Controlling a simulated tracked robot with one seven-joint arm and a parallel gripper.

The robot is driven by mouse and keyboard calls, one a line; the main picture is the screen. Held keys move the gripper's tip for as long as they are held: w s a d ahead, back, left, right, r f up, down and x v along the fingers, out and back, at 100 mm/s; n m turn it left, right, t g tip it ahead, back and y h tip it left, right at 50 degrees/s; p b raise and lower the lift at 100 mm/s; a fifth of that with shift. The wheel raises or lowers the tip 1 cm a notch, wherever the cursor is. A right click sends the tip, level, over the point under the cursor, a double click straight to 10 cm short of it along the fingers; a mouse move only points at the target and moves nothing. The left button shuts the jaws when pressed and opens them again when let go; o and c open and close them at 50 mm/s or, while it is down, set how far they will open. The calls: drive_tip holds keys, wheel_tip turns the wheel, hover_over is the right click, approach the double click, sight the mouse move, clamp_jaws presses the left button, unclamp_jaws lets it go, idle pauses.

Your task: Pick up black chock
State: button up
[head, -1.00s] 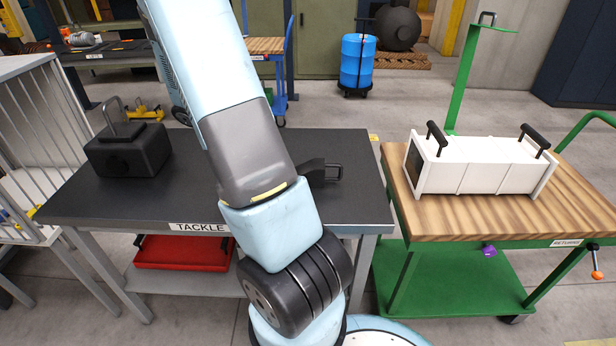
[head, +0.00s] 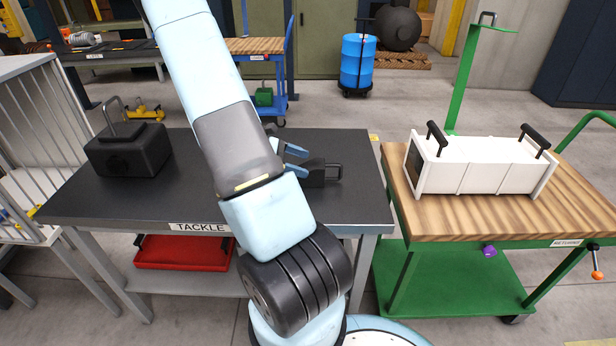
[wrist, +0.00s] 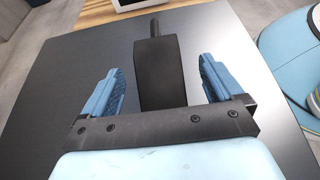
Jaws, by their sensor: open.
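The black chock (head: 318,173) lies on the dark top of the table marked TACKLE (head: 352,208), toward its right side, with its loop handle pointing right in the head view. My arm hides its left part there. In the wrist view the chock (wrist: 160,72) stands between the two blue fingers, its handle pointing away from me. My gripper (head: 290,160) is open, its blue fingers close to the chock's left end. In the wrist view my gripper (wrist: 160,85) has a visible gap between each finger and the chock.
A larger black block with a handle (head: 128,150) stands at the table's left. To the right, a green cart with a wooden top (head: 465,222) carries a white case with black handles (head: 480,165). A red tray (head: 185,252) sits on the lower shelf.

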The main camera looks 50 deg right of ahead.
sight(311, 165)
drive_tip(key=shift+x, duration=3)
drive_tip(key=shift+w+f, duration=0.1)
drive_tip(key=shift+c, duration=0.2)
drive_tip(key=c, duration=1.5)
